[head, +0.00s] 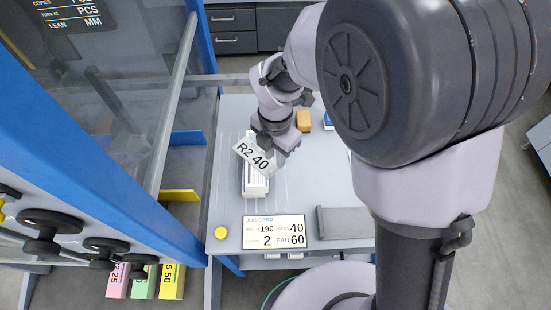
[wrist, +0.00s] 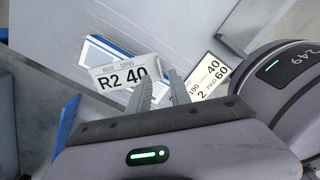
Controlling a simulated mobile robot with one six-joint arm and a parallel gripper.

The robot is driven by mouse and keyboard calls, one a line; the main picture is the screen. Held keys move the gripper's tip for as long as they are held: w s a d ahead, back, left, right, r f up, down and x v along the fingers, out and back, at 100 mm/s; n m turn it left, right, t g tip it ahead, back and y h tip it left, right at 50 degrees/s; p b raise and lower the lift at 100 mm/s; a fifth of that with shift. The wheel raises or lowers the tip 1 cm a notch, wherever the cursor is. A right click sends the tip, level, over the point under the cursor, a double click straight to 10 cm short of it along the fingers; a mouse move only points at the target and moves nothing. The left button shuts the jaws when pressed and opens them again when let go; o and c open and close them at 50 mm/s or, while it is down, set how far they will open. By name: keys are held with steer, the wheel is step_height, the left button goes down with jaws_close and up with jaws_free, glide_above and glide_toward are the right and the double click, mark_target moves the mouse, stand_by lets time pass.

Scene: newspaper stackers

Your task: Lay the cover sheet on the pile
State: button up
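The cover sheet (head: 254,157), a white card reading "R2 40", lies over the far part of the pile (head: 256,188). It is turned askew to the pile, and its left end sticks out past the pile's side. In the wrist view the sheet (wrist: 118,74) covers part of the blue-and-white pile (wrist: 95,50). My gripper (head: 276,148) is just above the sheet's right end. In the wrist view its two fingers (wrist: 162,78) stand apart with a gap between them, the left one overlapping the sheet's right end. Whether the sheet touches the pile is unclear.
The job card (head: 274,231) lies at the table's near edge, with a yellow round button (head: 221,232) to its left and a dark grey flat piece (head: 345,222) to its right. An orange block (head: 303,120) stands beyond my gripper. A blue-framed machine (head: 175,175) borders the left.

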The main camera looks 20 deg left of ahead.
steer(key=d+r+m+t+y+p, duration=0.1)
steer(key=d+r+m, duration=0.35)
steer(key=r, duration=0.35)
steer(key=d+r+m+p, duration=0.1)
steer(key=d+r+m, duration=0.2)
steer(key=r+m, duration=0.3)
steer(key=s+d+r+m+t, duration=0.1)
steer(key=s+d+r+m, duration=0.2)
steer(key=m, duration=0.5)
steer(key=s+d+r+m+t, duration=0.2)
steer(key=s+d+r+m, duration=0.1)
steer(key=d+m, duration=0.3)
steer(key=s+d+r+m+t+y, duration=0.1)
steer(key=s+d+r+m, duration=0.2)
steer(key=m, duration=0.7)
steer(key=shift+s+d+t, duration=0.4)
steer(key=shift+s+d, duration=0.35)
steer(key=shift+s, duration=0.2)
steer(key=shift+r+m, duration=0.1)
steer(key=shift+m, duration=0.15)
